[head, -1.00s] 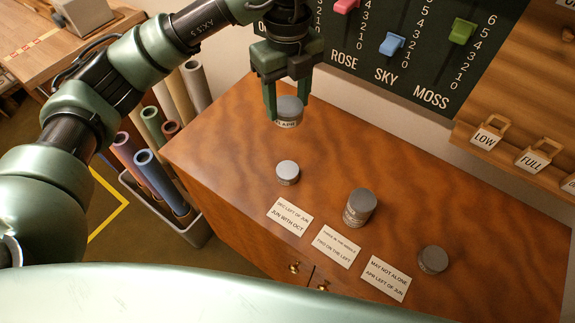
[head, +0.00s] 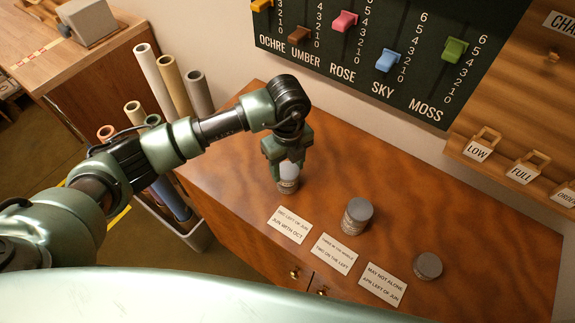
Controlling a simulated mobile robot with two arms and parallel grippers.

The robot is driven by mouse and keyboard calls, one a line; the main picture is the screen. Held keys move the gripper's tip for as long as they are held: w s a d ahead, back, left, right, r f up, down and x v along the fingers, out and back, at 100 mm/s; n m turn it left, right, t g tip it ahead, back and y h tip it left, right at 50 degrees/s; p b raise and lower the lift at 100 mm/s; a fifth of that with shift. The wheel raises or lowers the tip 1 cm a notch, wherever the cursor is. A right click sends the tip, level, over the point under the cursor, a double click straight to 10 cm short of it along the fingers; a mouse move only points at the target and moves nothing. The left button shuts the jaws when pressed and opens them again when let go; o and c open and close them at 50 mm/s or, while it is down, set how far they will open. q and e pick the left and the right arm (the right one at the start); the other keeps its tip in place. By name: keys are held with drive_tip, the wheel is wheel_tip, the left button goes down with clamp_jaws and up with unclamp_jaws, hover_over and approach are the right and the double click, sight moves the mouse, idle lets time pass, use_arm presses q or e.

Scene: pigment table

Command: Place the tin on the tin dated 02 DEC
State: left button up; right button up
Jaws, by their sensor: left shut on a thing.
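My left gripper (head: 286,170) points down over the left end of the wooden cabinet top and is shut on a grey tin (head: 288,171), seen between its fingers. A second grey tin (head: 288,187) stands directly below it on the cabinet top, partly hidden; I cannot tell whether the two touch. A stack of grey tins (head: 357,216) stands in the middle, and a single low tin (head: 428,266) stands on the right. The date labels are too small or hidden to read, so I cannot tell which tin is 02 DEC. My right gripper is not in view.
Three printed cards, left (head: 289,225), middle (head: 332,253) and right (head: 382,284), lie along the front of the cabinet top (head: 455,215). A slider board (head: 370,85) hangs behind. Rolled tubes (head: 172,82) stand at the left. The cabinet's back right is clear.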

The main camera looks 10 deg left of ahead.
use_arm(q)
drive_tip(key=shift+f, duration=0.45)
drive_tip(key=shift+f, duration=0.1)
drive_tip(key=o, duration=1.4)
